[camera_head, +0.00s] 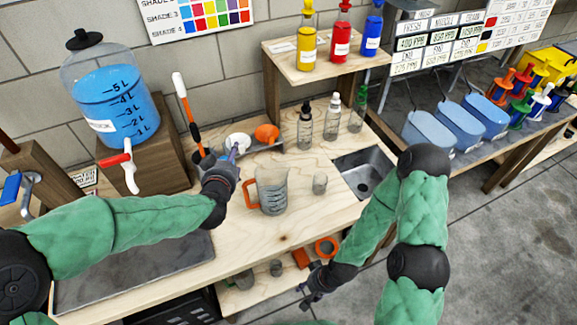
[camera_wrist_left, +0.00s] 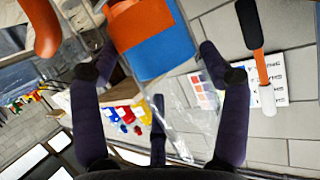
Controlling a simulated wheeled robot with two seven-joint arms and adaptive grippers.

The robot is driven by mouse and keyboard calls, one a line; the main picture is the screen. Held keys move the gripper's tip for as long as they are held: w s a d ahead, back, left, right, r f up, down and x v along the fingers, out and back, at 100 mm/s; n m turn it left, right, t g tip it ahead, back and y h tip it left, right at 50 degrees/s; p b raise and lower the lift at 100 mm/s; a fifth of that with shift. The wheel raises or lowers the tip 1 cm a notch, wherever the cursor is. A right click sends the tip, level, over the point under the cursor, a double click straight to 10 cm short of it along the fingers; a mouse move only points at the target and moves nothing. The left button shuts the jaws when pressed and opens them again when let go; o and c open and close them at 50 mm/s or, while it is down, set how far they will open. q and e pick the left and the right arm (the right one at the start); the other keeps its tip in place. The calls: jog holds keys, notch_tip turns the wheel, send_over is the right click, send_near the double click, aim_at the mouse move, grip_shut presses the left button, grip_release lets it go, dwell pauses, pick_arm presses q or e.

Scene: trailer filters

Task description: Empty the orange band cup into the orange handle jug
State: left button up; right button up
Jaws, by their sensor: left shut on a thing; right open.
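The orange handle jug (camera_head: 272,192) is clear, with an orange handle on its left, and stands upright on the wooden bench. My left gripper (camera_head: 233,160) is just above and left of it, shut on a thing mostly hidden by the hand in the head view. In the left wrist view, a clear object with an orange patch and a blue area, seemingly the orange band cup (camera_wrist_left: 150,45), sits between the fingers of my left gripper (camera_wrist_left: 160,85). Its exact tilt is hard to tell. My right gripper (camera_head: 312,290) is open and empty, low at the bench's front edge.
A blue-filled dispenser (camera_head: 112,105) stands at the left. A white bowl (camera_head: 237,140) and an orange piece (camera_head: 267,133) lie behind the jug. A small clear cup (camera_head: 319,184), several bottles and a sink (camera_head: 365,172) are to the right.

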pick_arm(q)
jog(key=shift+w, duration=0.15)
pick_arm(e)
jog(key=shift+w+d, duration=0.1)
jog(key=shift+d, duration=0.2)
pick_arm(q)
jog(key=shift+r, duration=0.1)
